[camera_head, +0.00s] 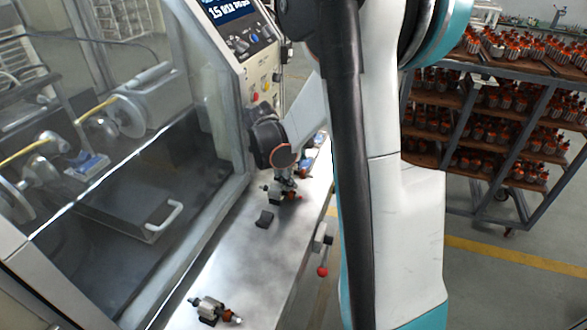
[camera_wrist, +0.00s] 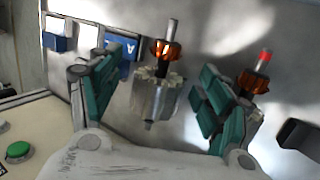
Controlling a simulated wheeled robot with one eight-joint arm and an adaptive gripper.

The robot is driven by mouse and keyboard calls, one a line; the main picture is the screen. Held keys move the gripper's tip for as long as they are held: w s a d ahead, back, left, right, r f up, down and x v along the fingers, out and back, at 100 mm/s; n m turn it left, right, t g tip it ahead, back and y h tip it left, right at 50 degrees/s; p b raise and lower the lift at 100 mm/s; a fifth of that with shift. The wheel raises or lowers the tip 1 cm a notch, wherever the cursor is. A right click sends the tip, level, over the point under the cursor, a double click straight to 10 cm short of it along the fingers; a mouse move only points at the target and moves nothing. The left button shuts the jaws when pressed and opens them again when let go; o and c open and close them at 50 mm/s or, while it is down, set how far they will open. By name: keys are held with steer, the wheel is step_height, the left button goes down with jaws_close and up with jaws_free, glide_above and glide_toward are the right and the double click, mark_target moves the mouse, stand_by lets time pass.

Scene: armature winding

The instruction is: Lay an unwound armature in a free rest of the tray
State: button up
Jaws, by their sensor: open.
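An armature (camera_wrist: 158,92) with a silver core and an orange-copper commutator lies between my open gripper's (camera_wrist: 150,98) teal finger pads in the wrist view, with gaps visible on both sides. A second armature (camera_wrist: 252,82), with a red shaft tip, lies just outside the right finger and is partly hidden by it. In the head view my gripper (camera_head: 286,182) is low over the steel surface (camera_head: 250,260), beside an armature (camera_head: 276,195). Another armature (camera_head: 212,309) lies at the near end on a dark support.
The winding machine's glass door (camera_head: 110,130) and control panel (camera_head: 255,60) border the surface on the left. A red-knobbed lever (camera_head: 322,258) is at its right edge. A rack (camera_head: 490,150) full of armatures stands right. A blue block marked A (camera_wrist: 127,52) is beyond my left finger.

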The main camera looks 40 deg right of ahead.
steer(key=v, duration=1.1)
steer(key=shift+a+r, duration=0.25)
steer(key=shift+r, duration=0.1)
steer(key=s+a+r+m+t+y, duration=0.25)
steer(key=s+a, duration=0.35)
steer(key=a, duration=0.4)
steer(key=s+a+f+m+t+y+b, duration=0.3)
steer(key=s+a+f+b, duration=0.3)
steer(key=s+a, duration=0.4)
steer(key=shift+s+a, duration=0.35)
steer(key=shift+a, duration=0.2)
